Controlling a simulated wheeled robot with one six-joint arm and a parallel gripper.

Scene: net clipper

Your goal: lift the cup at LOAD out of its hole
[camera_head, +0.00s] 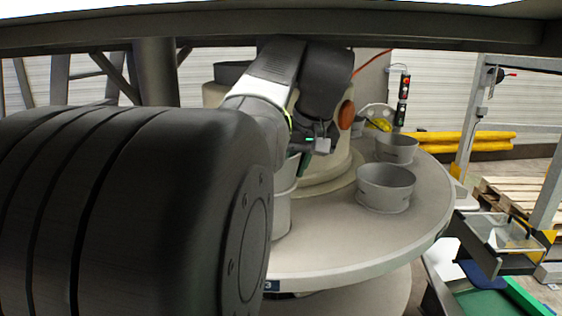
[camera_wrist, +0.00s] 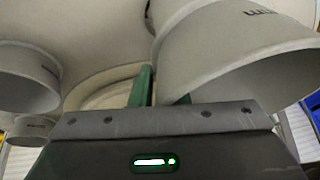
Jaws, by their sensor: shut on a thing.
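A pale grey cup (camera_head: 282,207) stands at the near left of the round turntable (camera_head: 340,246), partly hidden by my arm. My gripper (camera_head: 302,164) is at this cup's upper right edge. In the wrist view the cup (camera_wrist: 235,60) fills the upper right. The green fingers of my gripper (camera_wrist: 162,92) are at its rim, one outside the wall and one largely hidden behind it. They are shut on the cup wall. The cup's base and its hole are hidden, so I cannot tell whether it is seated or raised. No LOAD label is readable.
Two more grey cups, a near one (camera_head: 385,187) and a farther one (camera_head: 396,149), stand on the turntable's right side. A central drum rises behind my gripper. A post with buttons (camera_head: 404,97) and yellow rails (camera_head: 465,141) stand beyond. A dark beam crosses overhead.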

